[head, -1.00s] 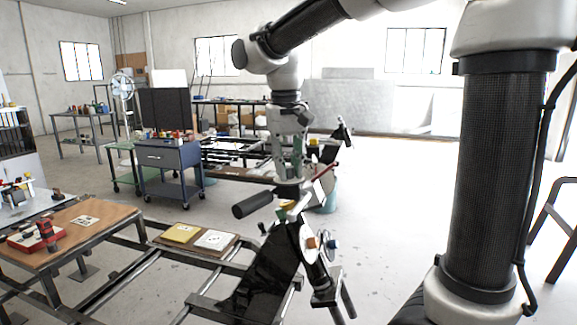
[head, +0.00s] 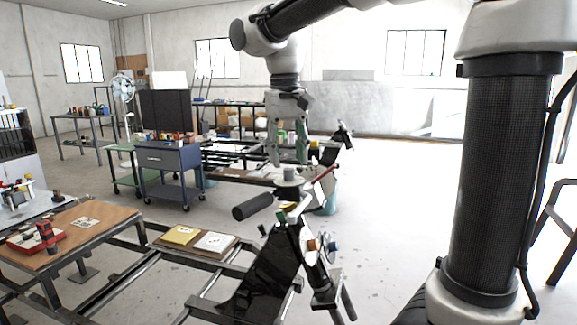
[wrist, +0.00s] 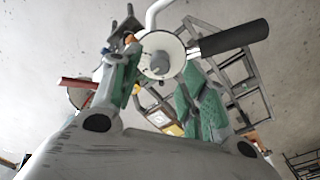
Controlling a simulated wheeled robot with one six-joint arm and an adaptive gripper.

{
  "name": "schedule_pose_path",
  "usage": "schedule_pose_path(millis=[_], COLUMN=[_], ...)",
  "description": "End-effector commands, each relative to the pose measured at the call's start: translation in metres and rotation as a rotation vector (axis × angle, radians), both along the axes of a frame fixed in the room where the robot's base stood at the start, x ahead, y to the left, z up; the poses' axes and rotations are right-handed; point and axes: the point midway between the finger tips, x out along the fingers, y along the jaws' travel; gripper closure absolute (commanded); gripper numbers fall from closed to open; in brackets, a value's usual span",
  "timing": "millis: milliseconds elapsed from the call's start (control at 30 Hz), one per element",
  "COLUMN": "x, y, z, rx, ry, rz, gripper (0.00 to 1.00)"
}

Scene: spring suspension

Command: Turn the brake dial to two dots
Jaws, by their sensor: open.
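A pale round dial with a grey centre knob (head: 290,174) tops the black post assembly; it also shows in the wrist view (wrist: 158,62). I take it for the brake dial, but its dots are too small to read. A black cylindrical handle (head: 252,207) sticks out beside it, also in the wrist view (wrist: 235,38). My gripper (head: 288,160) is open and empty just above the knob, its green-padded fingers pointing down. In the wrist view the fingertips (wrist: 157,88) stand apart, with the knob beyond them and nothing between the pads.
A red lever (head: 323,173) sits right of the dial. Orange (head: 311,245) and blue knobs are lower on the assembly. A wooden board with yellow and white cards (head: 212,241) lies on the frame at left. A blue cart (head: 170,165) stands behind.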

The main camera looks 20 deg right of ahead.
Motion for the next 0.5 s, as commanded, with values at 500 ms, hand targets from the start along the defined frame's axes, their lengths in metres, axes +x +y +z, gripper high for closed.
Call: schedule_pose_path(millis=[500], x=[-0.002], y=[0.004], z=[0.083], rx=[0.0], ry=[0.0], rz=[0.0], gripper=[0.56])
